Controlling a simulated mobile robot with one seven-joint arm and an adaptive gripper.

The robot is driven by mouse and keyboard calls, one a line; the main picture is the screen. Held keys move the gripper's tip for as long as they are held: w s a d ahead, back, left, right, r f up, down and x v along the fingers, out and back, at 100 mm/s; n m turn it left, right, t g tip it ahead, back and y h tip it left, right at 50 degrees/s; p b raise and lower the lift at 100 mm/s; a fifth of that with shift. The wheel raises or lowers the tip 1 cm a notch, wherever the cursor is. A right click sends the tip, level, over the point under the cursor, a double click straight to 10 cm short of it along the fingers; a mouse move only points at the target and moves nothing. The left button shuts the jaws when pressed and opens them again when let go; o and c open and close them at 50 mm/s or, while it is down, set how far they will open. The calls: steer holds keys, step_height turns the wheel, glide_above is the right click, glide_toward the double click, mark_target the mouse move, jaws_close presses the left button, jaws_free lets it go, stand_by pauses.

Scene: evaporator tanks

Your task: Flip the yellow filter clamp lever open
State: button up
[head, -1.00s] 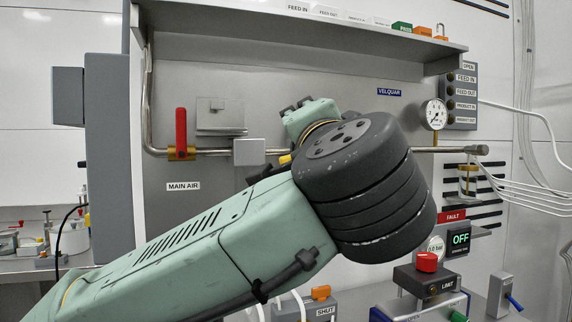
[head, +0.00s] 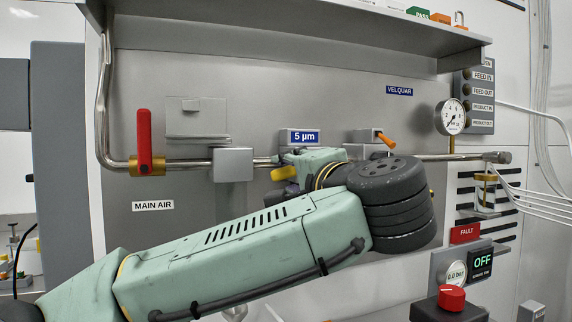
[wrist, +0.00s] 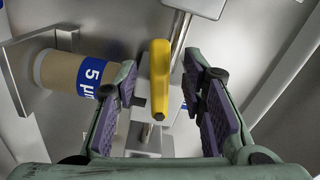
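The yellow clamp lever (wrist: 160,72) stands between my two fingers in the wrist view, with a gap on each side. Its end also shows in the head view (head: 283,173), sticking out left of my wrist below the pipe. My gripper (wrist: 163,92) is open around the lever, and its purple pads appear not to touch it. A tan filter cylinder (wrist: 62,75) with a blue 5 µm band sits left of the lever in the wrist view. In the head view my wrist hides most of the clamp and the fingers.
A red valve handle (head: 144,140) stands on the pipe at left, beside a grey block (head: 233,164). A 5 µm label box (head: 299,137) and an orange lever (head: 386,139) are behind my wrist. A gauge (head: 449,117) and a shelf (head: 290,30) bound the area.

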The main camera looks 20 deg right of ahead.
mark_target(287, 173)
steer(key=shift+w+p, duration=0.3)
steer(key=shift+w, duration=1.4)
steer(key=shift+c, duration=0.2)
jaws_close()
